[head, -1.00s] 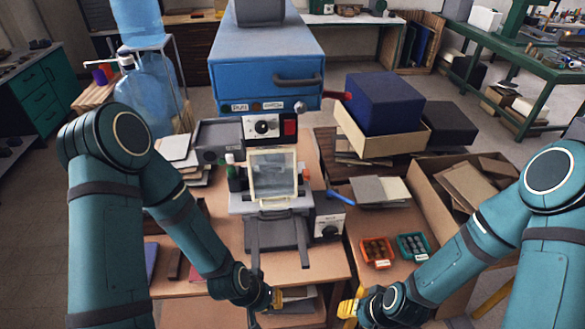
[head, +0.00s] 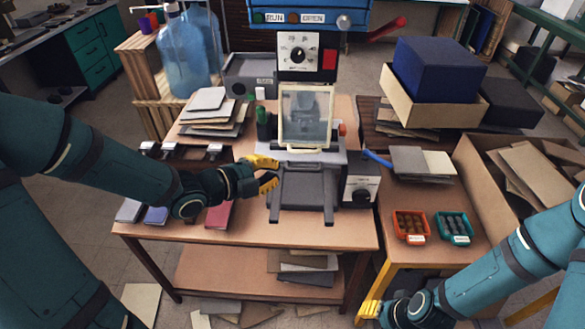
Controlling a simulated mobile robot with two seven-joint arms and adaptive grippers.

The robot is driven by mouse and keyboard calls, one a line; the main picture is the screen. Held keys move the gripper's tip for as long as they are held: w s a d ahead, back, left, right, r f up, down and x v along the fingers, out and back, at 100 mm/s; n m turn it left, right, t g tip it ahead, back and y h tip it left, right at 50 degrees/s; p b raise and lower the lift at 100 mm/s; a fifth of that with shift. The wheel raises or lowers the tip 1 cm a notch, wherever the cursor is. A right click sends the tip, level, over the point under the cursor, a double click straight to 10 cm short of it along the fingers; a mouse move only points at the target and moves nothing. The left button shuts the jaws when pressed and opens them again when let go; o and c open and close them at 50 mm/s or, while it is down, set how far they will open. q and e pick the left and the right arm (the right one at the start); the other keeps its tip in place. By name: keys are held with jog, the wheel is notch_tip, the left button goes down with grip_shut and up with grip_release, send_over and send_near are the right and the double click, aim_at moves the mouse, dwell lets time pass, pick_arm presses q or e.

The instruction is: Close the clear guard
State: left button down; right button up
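The clear guard (head: 306,114) is a see-through panel in a cream frame. It stands upright at the front of the press (head: 307,58), above the grey bed (head: 302,187). My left gripper (head: 273,174) has yellow fingers spread apart and is empty. It is at the left edge of the grey bed, below and left of the guard, and I cannot tell whether it touches the bed. My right gripper (head: 369,312) is low, in front of the side table's front edge, away from the guard. Its finger opening is not clear.
A control box with a dial (head: 361,190) is right of the bed, with a blue handle (head: 376,158) above it. Orange (head: 411,228) and teal (head: 454,228) trays sit on the right table. Stacked boards (head: 212,113) stand left of the press. The front table edge is mostly clear.

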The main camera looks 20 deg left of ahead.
pick_arm(q)
jog(key=w+a+f+b+x, duration=0.1)
jog(key=a+b+x, duration=0.1)
jog(key=x, duration=1)
jog(key=shift+w+a+b, duration=0.2)
jog(key=shift+w+b, duration=0.15)
jog(key=shift+b, duration=0.5)
jog(key=w+f+b, duration=0.2)
jog(key=w, duration=0.1)
jog(key=shift+a, duration=0.4)
jog(key=shift+w+a, duration=0.15)
jog(key=shift+w, duration=0.15)
